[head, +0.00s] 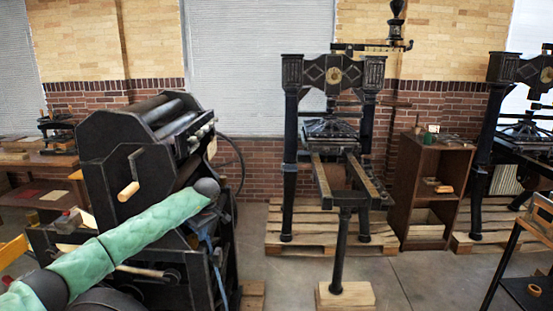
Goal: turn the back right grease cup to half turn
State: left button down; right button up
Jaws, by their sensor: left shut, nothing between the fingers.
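The black roller press (124,150) stands at the left, with a wooden-handled crank on its near side. Small pale fittings (194,139) sit along its upper right edge; they look like the grease cups, but they are too small to show how far each is turned. I cannot tell for certain which is the back right one. My left arm, in a green sleeve, crosses in front of the press. My left gripper (207,187), at its dark far end, is shut and empty, below and apart from the fittings; its fingers are hard to make out. My right gripper is out of view.
A tall black hand press (332,72) stands on a pallet at the centre. A brown wooden cabinet (430,192) is to its right, and another press (480,180) is at the right edge. Grey floor (400,285) is open in front of the cabinet.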

pick_arm(q)
jog(key=shift+a, duration=0.2)
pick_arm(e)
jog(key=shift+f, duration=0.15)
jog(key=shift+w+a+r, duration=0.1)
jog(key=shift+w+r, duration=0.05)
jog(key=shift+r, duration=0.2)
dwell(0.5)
